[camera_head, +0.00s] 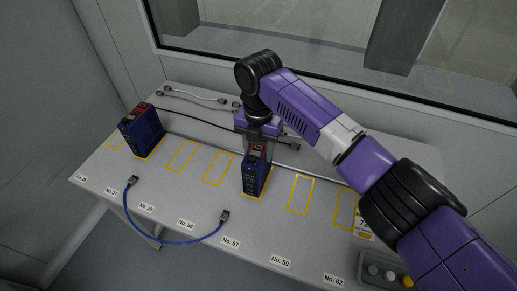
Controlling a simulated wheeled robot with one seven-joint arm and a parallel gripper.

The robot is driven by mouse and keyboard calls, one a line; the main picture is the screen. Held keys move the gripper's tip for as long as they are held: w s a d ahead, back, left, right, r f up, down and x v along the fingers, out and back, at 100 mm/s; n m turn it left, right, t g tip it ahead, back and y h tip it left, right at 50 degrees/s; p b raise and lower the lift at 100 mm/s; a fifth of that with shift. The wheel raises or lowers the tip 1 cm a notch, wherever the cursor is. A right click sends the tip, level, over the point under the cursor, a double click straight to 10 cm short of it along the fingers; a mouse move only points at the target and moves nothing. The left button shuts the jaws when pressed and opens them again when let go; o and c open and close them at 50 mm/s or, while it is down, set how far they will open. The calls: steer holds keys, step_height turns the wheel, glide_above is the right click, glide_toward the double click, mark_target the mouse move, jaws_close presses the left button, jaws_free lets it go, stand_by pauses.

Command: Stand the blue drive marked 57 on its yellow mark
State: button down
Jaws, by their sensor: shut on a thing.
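The blue drive (256,176) with a red-and-dark top is upright at the middle of the table. Its number is too small to read. My gripper (257,143) is shut on its upper part from above and behind, and the fingers are partly hidden. Yellow lines of a mark (252,197) show around the drive's base, in line with the label No. 57 (231,243). The drive's bottom appears at the table surface within this outline; I cannot tell whether it touches.
Another blue drive (141,130) stands on a mark at left. Empty yellow marks (300,194) lie either side of the held drive. A blue cable (172,241) loops over the front edge. Dark cables lie behind. A grey button box (382,271) is at front right.

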steer(key=shift+f, duration=0.1)
stand_by(0.4)
steer(key=c, duration=0.8)
jaws_free()
steer(key=shift+o, duration=0.8)
steer(key=shift+f, duration=0.15)
steer(key=shift+r+b, duration=0.65)
steer(key=shift+r, duration=3.35)
